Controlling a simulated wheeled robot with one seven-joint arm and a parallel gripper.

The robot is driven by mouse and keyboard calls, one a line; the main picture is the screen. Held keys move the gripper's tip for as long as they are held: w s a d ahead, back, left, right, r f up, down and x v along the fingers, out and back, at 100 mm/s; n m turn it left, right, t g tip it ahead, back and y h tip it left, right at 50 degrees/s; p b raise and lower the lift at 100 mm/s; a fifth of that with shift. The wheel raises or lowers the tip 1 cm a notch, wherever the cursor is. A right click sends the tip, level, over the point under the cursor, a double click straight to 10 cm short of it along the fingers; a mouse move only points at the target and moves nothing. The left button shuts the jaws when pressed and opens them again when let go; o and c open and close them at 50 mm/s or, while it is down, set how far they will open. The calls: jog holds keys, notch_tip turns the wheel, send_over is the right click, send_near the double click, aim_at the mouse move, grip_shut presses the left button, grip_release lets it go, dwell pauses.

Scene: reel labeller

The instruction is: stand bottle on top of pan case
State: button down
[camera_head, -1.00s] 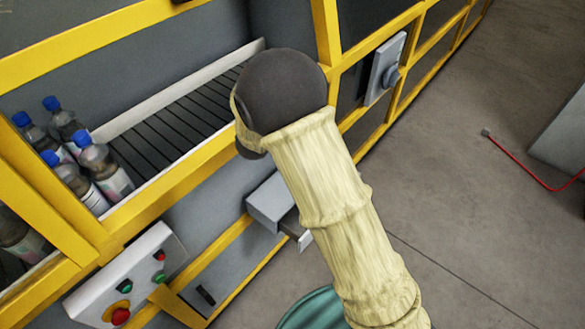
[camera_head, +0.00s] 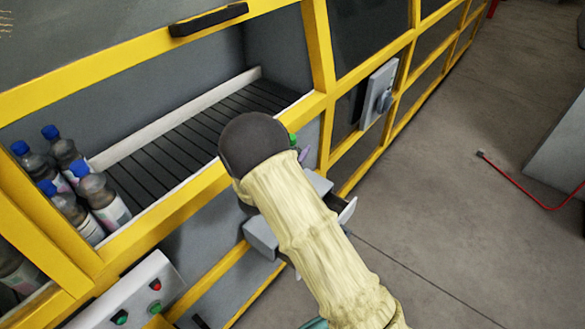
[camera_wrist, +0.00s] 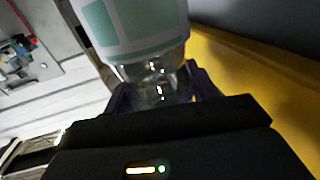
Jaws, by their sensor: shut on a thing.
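In the wrist view my gripper (camera_wrist: 162,90) has its purple fingers shut on a clear bottle (camera_wrist: 135,28) with a white and pale green label. The fingers are around its narrow clear part, and the bottle's far end is cut off by the frame. In the head view my gripper is mostly hidden behind my dark wrist joint; only a small purple piece (camera_head: 304,156) shows. A grey box (camera_head: 262,238) on the machine's front, partly behind my arm, may be the pan case; I cannot tell for sure.
Several blue-capped bottles (camera_head: 104,200) stand at the left end of the dark slatted conveyor (camera_head: 175,140). A yellow frame (camera_head: 190,203) edges the opening. A button panel (camera_head: 125,295) is at lower left. Open floor (camera_head: 460,230) lies right, with a red cable (camera_head: 520,178).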

jog(key=shift+f, duration=1.8)
jog(key=shift+f+p, duration=0.3)
jog(key=shift+f, duration=1.7)
jog(key=shift+c, duration=2.2)
grip_release()
jog(key=shift+f, duration=0.15)
jog(key=shift+r, duration=0.2)
jog(key=b+v, duration=0.2)
jog(key=v, duration=1)
jog(key=shift+b, duration=0.3)
